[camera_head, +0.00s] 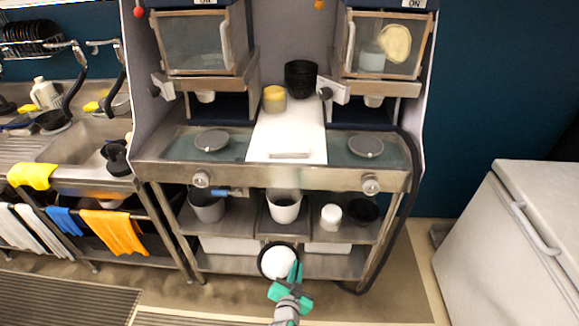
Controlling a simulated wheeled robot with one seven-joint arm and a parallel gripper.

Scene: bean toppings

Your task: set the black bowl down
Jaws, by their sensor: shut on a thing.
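A black bowl (261,262) with a white filling is in front of the workstation, near the bottom centre. My gripper (292,275), with green fingers, is shut on the bowl's near right rim. The bowl is held in the air in front of the lower shelf; its height above the floor is hard to judge. The bowl's underside and the exact finger contact are hidden.
The workstation has a white board (290,128) between two round grey plates (212,140) (365,146). A stack of black bowls (300,78) and a yellow-filled container (274,98) stand at its back. Lower shelves hold pots (284,206). A white chest (510,230) is at right.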

